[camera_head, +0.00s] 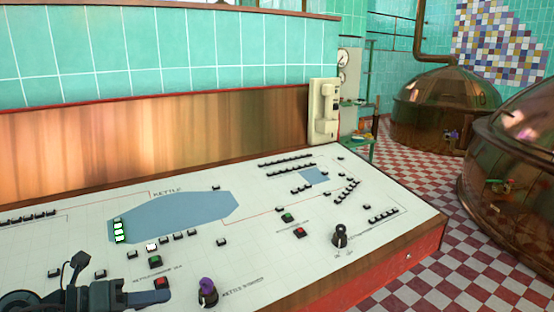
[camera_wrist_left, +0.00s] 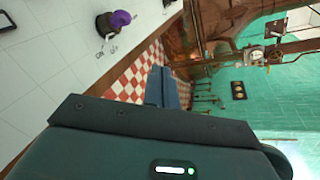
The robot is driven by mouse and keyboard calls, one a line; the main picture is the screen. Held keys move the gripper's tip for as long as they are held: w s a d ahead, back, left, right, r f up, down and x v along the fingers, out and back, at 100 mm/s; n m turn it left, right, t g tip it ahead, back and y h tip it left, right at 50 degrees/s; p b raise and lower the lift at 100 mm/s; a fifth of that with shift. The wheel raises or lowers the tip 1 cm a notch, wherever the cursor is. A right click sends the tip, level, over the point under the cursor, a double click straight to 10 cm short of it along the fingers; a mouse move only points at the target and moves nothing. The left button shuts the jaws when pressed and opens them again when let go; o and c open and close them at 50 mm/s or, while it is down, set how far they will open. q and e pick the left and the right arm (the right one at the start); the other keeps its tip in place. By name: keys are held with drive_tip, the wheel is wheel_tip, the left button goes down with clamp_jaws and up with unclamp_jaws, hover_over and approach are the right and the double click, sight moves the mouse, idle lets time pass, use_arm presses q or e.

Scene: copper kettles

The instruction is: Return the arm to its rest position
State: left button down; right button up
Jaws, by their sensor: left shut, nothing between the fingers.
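My left gripper (camera_head: 145,294) is low in the head view, at the bottom left, over the near part of the control panel (camera_head: 290,268). Its dark arm comes in from the left edge. In the left wrist view its two blue-grey fingers (camera_wrist_left: 163,88) lie together, shut and empty. A knob with a purple top (camera_head: 207,284) stands on the panel just right of the gripper. A purple-topped knob (camera_wrist_left: 118,19) also shows in the wrist view, apart from the fingers. My right gripper is not in view.
The panel has several small buttons and a black knob (camera_head: 340,236). A cream telephone (camera_head: 324,112) hangs at its far end. Copper kettles (camera_head: 440,108) stand beyond, on a red-and-white checked floor (camera_head: 440,262). A teal-tiled wall (camera_head: 160,50) rises behind the panel.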

use_arm(q)
drive_tip(key=s+d+r+n+t+h+p, duration=0.2)
drive_tip(key=d+n+t+h, duration=0.15)
drive_tip(key=n, duration=0.25)
drive_tip(key=s+d+f+n+y+p, duration=0.2)
drive_tip(key=s+f+n+y, duration=0.4)
drive_tip(key=f+n, duration=0.4)
drive_tip(key=s+d+f+n+y+p, duration=0.1)
drive_tip(key=s+f+n+y, duration=0.5)
drive_tip(key=n, duration=1.1)
wheel_tip(320, 180, down, 4)
drive_tip(key=shift+s+d+f+g+p, duration=0.1)
drive_tip(key=shift+s+d+g+p, duration=0.35)
drive_tip(key=shift+s+p, duration=0.3)
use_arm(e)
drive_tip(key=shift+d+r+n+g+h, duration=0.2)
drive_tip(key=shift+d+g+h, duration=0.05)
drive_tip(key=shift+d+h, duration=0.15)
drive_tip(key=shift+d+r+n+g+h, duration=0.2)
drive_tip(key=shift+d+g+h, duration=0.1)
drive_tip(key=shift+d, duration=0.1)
use_arm(q)
drive_tip(key=shift+s+a, duration=0.1)
drive_tip(key=shift+a, duration=0.05)
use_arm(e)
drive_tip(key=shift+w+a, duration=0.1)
